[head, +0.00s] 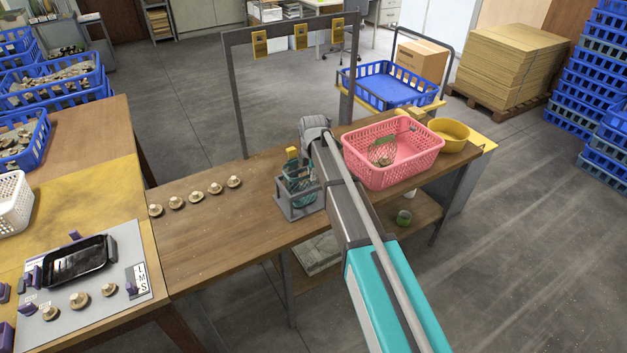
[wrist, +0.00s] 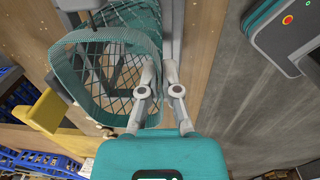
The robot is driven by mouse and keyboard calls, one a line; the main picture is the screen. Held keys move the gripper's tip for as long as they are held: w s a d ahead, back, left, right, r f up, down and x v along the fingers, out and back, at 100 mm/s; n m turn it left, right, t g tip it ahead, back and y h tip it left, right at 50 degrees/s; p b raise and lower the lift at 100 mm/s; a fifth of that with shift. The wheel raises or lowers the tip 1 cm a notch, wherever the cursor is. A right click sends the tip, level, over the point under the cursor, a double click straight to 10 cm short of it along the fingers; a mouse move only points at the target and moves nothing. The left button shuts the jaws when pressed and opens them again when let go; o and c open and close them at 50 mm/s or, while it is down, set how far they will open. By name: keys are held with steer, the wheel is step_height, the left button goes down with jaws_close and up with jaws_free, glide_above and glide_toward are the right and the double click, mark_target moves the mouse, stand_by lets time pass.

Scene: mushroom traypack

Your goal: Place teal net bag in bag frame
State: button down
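The teal net bag (head: 299,181) is an open-mouthed mesh bag with a solid teal rim. In the head view it is at the grey bag frame (head: 299,208) on the wooden table. In the wrist view the bag (wrist: 64,80) fills the upper left, its mouth open towards the camera. My gripper (wrist: 160,66) has its two fingers close together at the right side of the bag's rim, apparently pinching it. In the head view my arm hides the fingers. Whether the bag is fully seated in the frame cannot be told.
A pink basket (head: 372,171) and a yellow bowl (head: 455,143) stand on the table to the right. Several mushrooms (head: 195,196) lie in a row to the left. A metal rack (head: 238,100) with yellow tags rises behind. The table left of the bag frame is mostly clear.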

steer(key=shift+f, duration=0.4)
steer(key=c, duration=0.8)
jaws_free()
steer(key=shift+r, duration=0.25)
step_height(320, 180, up, 12)
steer(key=p, duration=1.2)
steer(key=shift+s+d, duration=0.2)
steer(key=shift+s, duration=0.1)
steer(key=s+d+m, duration=2.3)
steer(key=s+m, duration=0.1)
steer(key=s, duration=0.1)
steer(key=shift+s+m, duration=0.25)
steer(key=shift+m, duration=0.15)
